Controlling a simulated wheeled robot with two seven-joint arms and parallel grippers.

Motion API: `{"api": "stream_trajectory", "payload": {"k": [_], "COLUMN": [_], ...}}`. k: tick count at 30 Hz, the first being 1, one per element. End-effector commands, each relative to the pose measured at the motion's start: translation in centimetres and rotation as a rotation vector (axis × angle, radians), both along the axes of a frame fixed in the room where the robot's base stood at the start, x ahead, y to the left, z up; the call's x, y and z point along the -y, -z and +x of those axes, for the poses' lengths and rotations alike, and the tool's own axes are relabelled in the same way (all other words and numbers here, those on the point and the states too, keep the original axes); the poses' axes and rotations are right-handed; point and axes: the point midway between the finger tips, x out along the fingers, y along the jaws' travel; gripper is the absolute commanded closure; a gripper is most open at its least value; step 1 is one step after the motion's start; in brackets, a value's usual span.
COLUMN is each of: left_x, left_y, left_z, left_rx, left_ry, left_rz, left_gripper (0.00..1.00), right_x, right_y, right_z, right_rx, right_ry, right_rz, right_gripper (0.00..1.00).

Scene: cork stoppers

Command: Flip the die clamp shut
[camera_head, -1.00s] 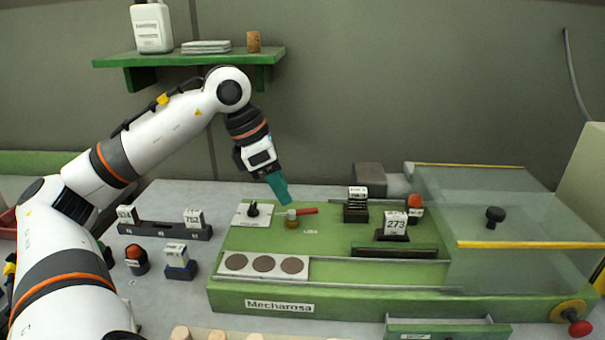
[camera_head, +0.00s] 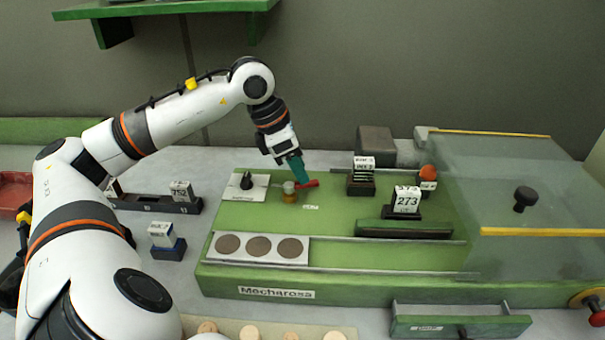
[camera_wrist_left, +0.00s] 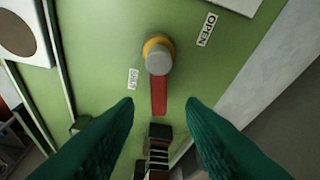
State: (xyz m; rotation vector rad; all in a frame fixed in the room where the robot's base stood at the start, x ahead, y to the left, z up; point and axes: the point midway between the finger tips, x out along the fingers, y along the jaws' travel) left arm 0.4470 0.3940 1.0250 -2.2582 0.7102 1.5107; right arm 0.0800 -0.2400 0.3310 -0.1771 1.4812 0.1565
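The die clamp (camera_head: 290,192) is a grey knob on a brass base with a red lever (camera_head: 309,184), on the green machine bed. The lever points right in the head view. In the left wrist view the clamp knob (camera_wrist_left: 158,58) sits at the upper middle, and the lever (camera_wrist_left: 158,95) runs down from it. An OPEN label (camera_wrist_left: 207,29) is to the right of the knob, and a smaller label (camera_wrist_left: 132,78) is to its left. My left gripper (camera_head: 299,178) is over the lever; its teal fingers are apart, either side of the lever's end (camera_wrist_left: 160,102). My right gripper is not in view.
A stamped block holder (camera_head: 361,180) and the 273 block (camera_head: 407,200) stand right of the clamp. A white plate with a black knob (camera_head: 246,184) is to its left. Three brown discs (camera_head: 258,245) lie in front. A clear cover (camera_head: 530,200) is at far right.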

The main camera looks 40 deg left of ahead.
Motion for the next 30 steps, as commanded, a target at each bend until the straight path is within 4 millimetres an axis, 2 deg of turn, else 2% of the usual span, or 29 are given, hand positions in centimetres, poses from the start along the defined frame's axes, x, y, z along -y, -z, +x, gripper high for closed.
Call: {"api": "stream_trajectory", "payload": {"k": [6, 16, 23, 30], "left_x": [0.5, 0.6, 0.6, 0.7], "left_y": [2.1, 2.4, 2.4, 2.4], "left_z": [0.7, 0.8, 0.8, 0.7], "left_rx": [-0.001, 0.001, 0.0, -0.001], "left_ry": [0.0, -0.001, -0.001, 0.058], "left_rz": [-0.001, -0.001, 0.0, 0.0], "left_gripper": [0.64, 0.64, 1.0, 1.0], "right_x": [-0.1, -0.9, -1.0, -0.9], "right_y": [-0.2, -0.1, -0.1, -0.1], "right_z": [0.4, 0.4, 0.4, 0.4], "right_rx": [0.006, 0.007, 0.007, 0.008], "right_ry": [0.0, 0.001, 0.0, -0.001], "right_rz": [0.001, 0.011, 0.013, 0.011], "right_gripper": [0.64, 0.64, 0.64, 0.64]}}
